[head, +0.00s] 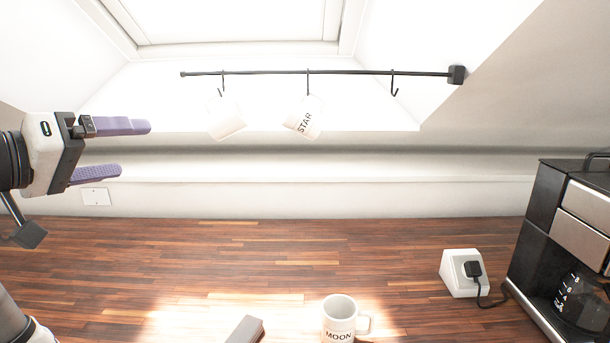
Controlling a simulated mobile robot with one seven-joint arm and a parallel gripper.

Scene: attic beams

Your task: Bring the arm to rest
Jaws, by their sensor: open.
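My gripper (136,148) is at the left of the head view. Its two purple fingers point right and stand apart, with nothing between them. It is raised in front of the white back wall, left of the hanging mugs and apart from them.
Two white mugs, one plain (226,118) and one marked STAR (303,118), hang from a black rail (330,72); its right hook is empty. A MOON mug (340,318) stands on the wooden counter (230,255). A socket block (460,273) and coffee maker (565,240) are right.

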